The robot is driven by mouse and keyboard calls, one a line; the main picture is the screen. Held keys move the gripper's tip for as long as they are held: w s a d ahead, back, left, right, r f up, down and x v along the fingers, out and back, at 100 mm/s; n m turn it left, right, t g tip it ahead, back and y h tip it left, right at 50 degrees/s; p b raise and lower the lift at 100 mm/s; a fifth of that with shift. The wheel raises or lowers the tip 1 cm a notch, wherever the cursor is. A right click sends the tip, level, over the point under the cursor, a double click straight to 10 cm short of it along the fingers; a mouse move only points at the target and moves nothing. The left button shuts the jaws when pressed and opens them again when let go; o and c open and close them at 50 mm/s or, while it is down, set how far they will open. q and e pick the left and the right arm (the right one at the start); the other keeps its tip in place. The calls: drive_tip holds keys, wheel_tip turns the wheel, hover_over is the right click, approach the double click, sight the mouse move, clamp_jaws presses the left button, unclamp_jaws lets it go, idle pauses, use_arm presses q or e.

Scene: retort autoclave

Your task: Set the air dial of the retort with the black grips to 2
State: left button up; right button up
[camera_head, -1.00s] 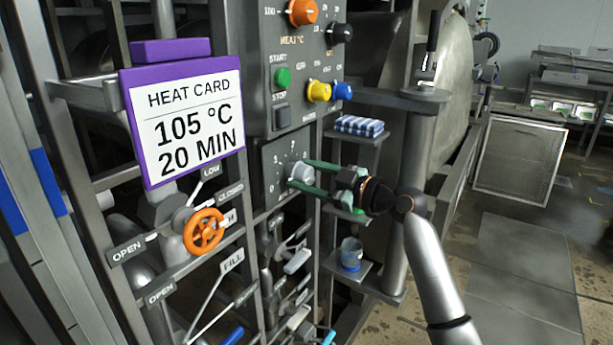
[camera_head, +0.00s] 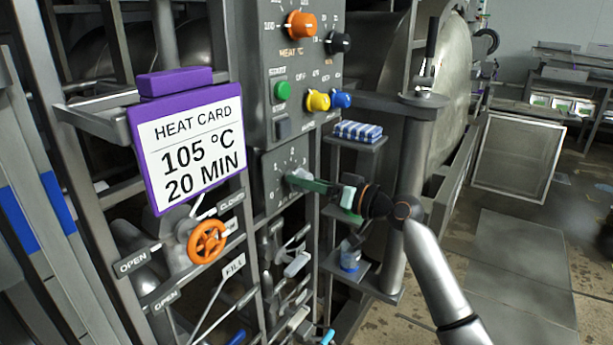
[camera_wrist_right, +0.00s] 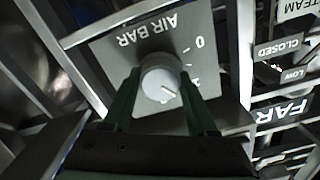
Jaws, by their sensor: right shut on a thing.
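The air dial is a light grey round knob (camera_wrist_right: 160,78) on a grey plate marked AIR BAR (camera_wrist_right: 112,58) in the right wrist view, which shows it upside down. A white mark on the knob points toward the lower right there, near a number half hidden by a finger; a 0 shows further up. In the head view the dial plate (camera_head: 268,172) sits below the button panel. My right gripper (camera_head: 300,180) reaches it from the right, its green fingers shut on the knob from both sides. The knob is mostly hidden in the head view. My left gripper is out of view.
Above are the orange knob (camera_head: 301,25), black knob (camera_head: 338,42), green button (camera_head: 282,90), yellow knob (camera_head: 317,100) and blue knob (camera_head: 341,99). A purple heat card (camera_head: 146,160) and orange handwheel (camera_head: 207,242) stand left. A shelf with a striped cloth (camera_head: 358,131) is close above my right wrist.

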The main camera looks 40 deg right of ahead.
drive_tip(key=m+p, duration=0.2)
drive_tip(key=m, duration=0.2)
drive_tip(key=shift+r+m, duration=0.1)
drive_tip(key=shift+m, duration=0.2)
drive_tip(key=shift+d+m+p, duration=0.1)
drive_tip(key=shift+m+p, duration=1.65)
drive_tip(key=shift+m, duration=0.85)
drive_tip(key=shift+f, duration=0.2)
drive_tip(key=o, duration=1.4)
drive_tip(key=shift+c, duration=0.2)
